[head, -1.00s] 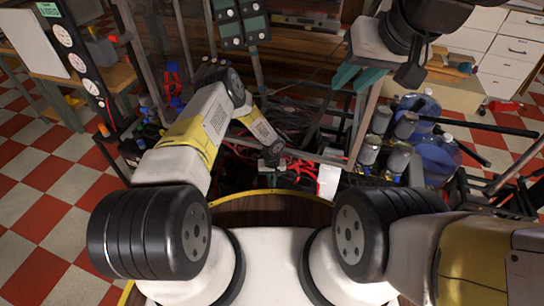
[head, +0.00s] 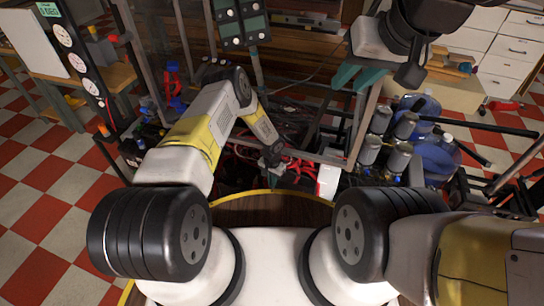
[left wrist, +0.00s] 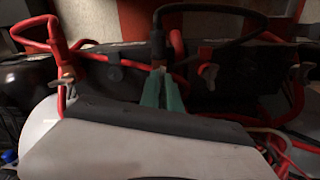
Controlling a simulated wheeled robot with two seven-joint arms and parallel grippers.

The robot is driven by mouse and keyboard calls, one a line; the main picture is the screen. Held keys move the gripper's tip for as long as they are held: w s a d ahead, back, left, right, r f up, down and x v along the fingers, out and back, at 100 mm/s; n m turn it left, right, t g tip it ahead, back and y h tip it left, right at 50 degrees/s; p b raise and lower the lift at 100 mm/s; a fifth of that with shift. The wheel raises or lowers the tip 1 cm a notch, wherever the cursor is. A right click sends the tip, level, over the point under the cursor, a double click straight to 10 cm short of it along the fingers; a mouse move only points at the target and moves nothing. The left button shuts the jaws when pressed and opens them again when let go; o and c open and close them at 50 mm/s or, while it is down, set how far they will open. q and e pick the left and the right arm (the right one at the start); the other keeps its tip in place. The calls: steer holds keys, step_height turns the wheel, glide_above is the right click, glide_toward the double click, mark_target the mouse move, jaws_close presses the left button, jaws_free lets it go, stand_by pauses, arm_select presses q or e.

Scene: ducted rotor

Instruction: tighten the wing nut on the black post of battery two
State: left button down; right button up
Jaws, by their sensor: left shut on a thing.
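In the left wrist view, my left gripper (left wrist: 162,88) has its green fingers close together on a small fitting under a black cable end (left wrist: 157,45). I take the fitting for a wing nut; the fingertips mostly hide it. Black battery cases stand behind, but I cannot read which is battery two. Another wing nut (left wrist: 208,72) shows to the right, apart from the fingers. A red cable end (left wrist: 65,72) sits on a post at the left. In the head view, my left gripper (head: 272,158) is low among the cables. My right gripper (head: 355,77) is raised, open and empty.
Red cables (left wrist: 285,110) loop close to the right of my left gripper. In the head view, metal frame bars (head: 362,125) stand near it, with grey cylinders (head: 388,137) and blue water jugs (head: 435,155) to the right. A gauge panel (head: 75,60) stands at the left.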

arm_select(q)
steer(key=m, duration=0.7)
steer(key=shift+r, duration=0.1)
steer(key=m, duration=0.4)
steer(key=shift+w+m, duration=0.1)
steer(key=shift+m, duration=1.7)
steer(key=c, duration=1.6)
jaws_free()
steer(key=shift+o, duration=0.2)
steer(key=shift+r, duration=3.9)
